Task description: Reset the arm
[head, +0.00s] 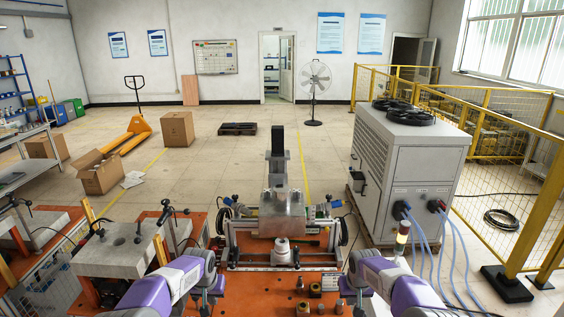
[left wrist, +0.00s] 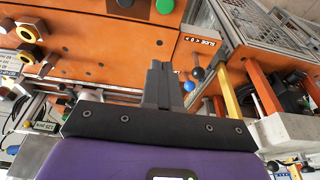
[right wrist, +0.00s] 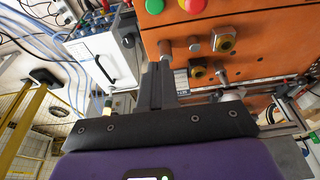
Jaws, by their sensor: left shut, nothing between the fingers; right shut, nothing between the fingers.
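My left arm, purple and grey, reaches in from the lower left in the head view. Its dark gripper (head: 208,296) is at the left part of the orange bench top (head: 262,290). In the left wrist view the fingers of my left gripper (left wrist: 162,80) are together, with nothing between them, in front of an orange panel (left wrist: 115,50). My right arm comes in from the lower right, its gripper (head: 357,293) by the bench's right side. In the right wrist view the fingers of my right gripper (right wrist: 157,82) are together and empty, beside an orange panel with buttons (right wrist: 220,55).
The heater fixture with a metal block (head: 283,212) stands on the far part of the bench. A grey stone-like block (head: 118,248) is at the left. A large white chiller (head: 415,165) with blue hoses stands at the right, before yellow fencing (head: 540,215).

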